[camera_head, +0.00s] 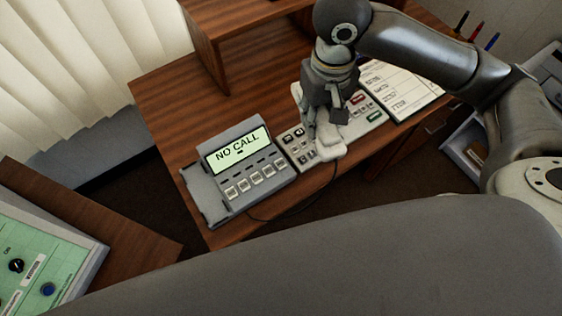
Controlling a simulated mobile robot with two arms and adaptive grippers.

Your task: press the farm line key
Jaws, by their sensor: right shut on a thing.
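A grey phone unit stands on the wooden desk, with a lit display (238,150) reading "NO CALL". Below the display is a row of several light keys (256,180) with small labels. I cannot read which of them is the farm line key. My right gripper (326,128) is to the right of the display, pointing down over the cream console. It is shut on a pale handset (328,150), whose near end shows below the fingers; the gripper hides part of it. My left gripper is not in view.
The console's keypad (298,143) lies beside the display, and red and green keys (358,99) sit farther right. A printed sheet (402,90) lies at the desk's right. A wooden shelf (245,28) stands behind. A green panel (38,255) is at lower left.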

